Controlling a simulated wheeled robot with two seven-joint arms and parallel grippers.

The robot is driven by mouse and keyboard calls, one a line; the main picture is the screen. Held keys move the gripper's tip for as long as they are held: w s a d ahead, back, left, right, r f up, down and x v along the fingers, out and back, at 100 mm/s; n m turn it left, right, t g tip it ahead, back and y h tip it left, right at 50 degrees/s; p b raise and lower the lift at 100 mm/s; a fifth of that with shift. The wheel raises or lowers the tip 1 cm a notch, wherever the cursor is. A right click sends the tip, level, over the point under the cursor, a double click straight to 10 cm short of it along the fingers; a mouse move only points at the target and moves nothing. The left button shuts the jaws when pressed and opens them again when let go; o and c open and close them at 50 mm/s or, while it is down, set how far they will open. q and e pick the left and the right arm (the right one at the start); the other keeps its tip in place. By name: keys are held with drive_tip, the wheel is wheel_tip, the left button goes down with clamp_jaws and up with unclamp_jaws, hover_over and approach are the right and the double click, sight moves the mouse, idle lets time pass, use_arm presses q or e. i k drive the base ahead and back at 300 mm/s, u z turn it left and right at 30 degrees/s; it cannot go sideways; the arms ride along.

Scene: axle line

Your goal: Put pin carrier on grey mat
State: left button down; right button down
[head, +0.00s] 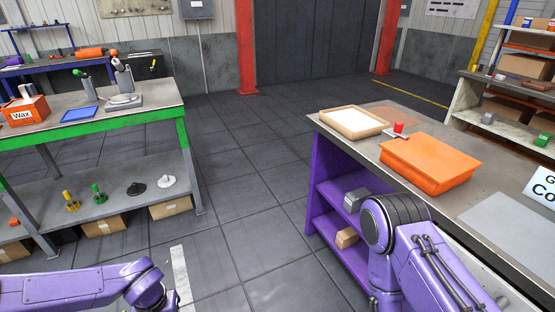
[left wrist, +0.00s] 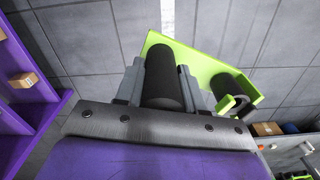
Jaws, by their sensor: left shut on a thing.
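My left gripper (left wrist: 163,70) shows in the left wrist view, shut on the black cylindrical grip of a lime-green part, which I take to be the pin carrier (left wrist: 208,68). A second black round piece sits at the carrier's right end. The carrier is held in the air with floor tiles behind it. The grey mat (head: 508,224) lies flat on the purple bench at the right of the head view, bare where it shows; my right arm is in front of its near side. My left gripper and the carrier are out of the head view. My right gripper is in neither view.
On the purple bench (head: 328,135) are a shallow wooden tray (head: 353,122), a red-topped item (head: 399,129), an orange bin (head: 430,162) beside the mat, and a white sign (head: 541,187). A green-framed bench (head: 100,125) stands at left. Open floor lies between the benches.

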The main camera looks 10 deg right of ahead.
sight(526, 234)
drive_tip(key=i, duration=1.75)
drive_tip(key=z, duration=3.65)
